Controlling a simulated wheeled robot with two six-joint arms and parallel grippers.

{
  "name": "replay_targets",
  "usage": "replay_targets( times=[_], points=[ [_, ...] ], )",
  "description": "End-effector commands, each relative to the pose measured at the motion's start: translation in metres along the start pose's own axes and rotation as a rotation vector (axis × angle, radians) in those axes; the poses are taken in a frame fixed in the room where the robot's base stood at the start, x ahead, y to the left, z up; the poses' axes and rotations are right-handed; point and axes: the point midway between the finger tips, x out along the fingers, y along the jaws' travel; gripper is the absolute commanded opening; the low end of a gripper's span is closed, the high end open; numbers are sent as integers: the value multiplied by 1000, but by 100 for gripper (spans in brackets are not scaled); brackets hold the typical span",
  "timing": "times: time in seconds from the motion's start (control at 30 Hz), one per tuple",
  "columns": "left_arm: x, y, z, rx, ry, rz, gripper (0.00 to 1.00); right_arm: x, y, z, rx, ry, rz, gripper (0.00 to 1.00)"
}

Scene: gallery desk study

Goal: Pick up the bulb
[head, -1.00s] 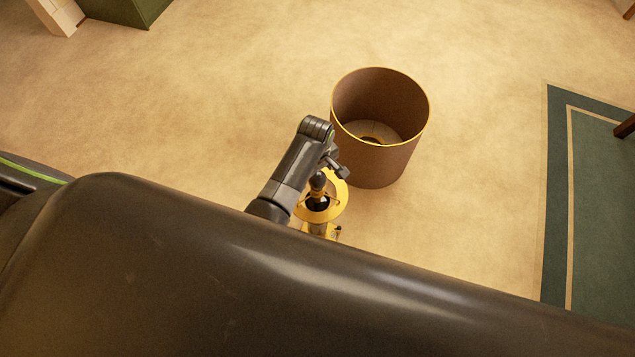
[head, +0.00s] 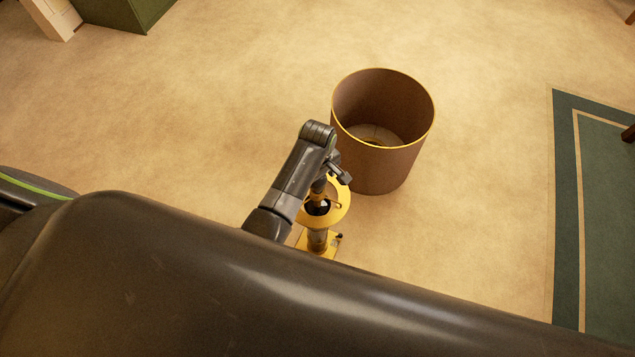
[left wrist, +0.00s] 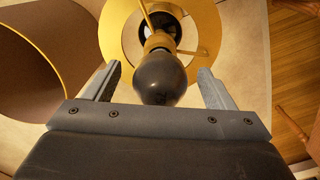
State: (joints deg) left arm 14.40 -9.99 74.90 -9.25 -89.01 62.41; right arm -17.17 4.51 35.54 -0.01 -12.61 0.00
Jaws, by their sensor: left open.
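The bulb (left wrist: 160,78) is dark and rounded in the left wrist view, sitting at the end of a brass-coloured lamp fitting. My left gripper (left wrist: 159,72) is open, with one finger on each side of the bulb and a gap visible on both sides. The yellow ring (left wrist: 112,38) of the lamp surrounds the fitting beyond the bulb. In the head view the lamp's ring (head: 341,212) and stand (head: 317,241) show below my left wrist, which hides much of the bulb. My right gripper is in neither view.
A large brown lampshade (head: 385,170) with a yellow rim stands on the floor close beside the lamp; it also shows at the left of the wrist view (left wrist: 30,70). A green rug (head: 605,220) lies at right. A green box (head: 130,12) stands at the upper left. Open floor lies between.

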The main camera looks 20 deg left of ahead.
Motion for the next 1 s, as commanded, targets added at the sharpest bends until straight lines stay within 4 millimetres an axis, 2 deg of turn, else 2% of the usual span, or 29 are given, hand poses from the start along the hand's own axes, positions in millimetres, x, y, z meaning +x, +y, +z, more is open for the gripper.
replay_targets(
  times=[0.1,0.3,0.4,0.77,1.0],
  points=[
    [-1,0,0,0,0,0,75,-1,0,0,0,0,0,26],
    [0,0,0,0,0,0,48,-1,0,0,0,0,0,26],
    [0,0,0,0,0,-1,39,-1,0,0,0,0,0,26],
    [-2,0,0,0,0,-1,39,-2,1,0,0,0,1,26],
    [-10,0,0,0,0,-1,39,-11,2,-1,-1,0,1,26]
  ],
)
